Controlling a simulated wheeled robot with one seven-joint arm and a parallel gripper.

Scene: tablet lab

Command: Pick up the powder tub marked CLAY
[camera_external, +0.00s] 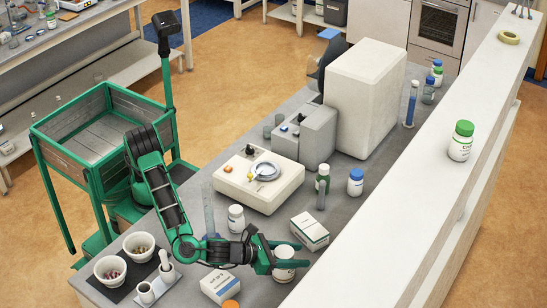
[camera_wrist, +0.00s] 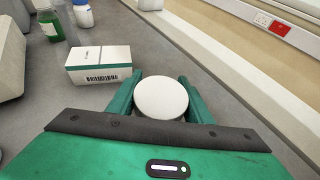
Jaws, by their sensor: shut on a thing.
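A white tub with a white lid (camera_external: 285,252) is between the fingers of my gripper (camera_external: 272,255), near the front of the grey bench. In the wrist view its round white lid (camera_wrist: 161,97) shows from above, with a green finger of my gripper (camera_wrist: 160,92) on each side. My gripper is shut on this tub. The tub's marking is not readable, so I cannot tell whether it says CLAY. I cannot tell whether it rests on the bench or is slightly raised. Another white-lidded tub (camera_external: 236,218) stands to the left.
A white-and-green carton (camera_external: 310,231) stands close behind the tub; it also shows in the wrist view (camera_wrist: 98,65). Another carton (camera_external: 220,286) and an orange lid (camera_external: 230,304) are at front left. A green-capped tub (camera_external: 461,141) stands on the raised white ledge (camera_external: 430,205) at right.

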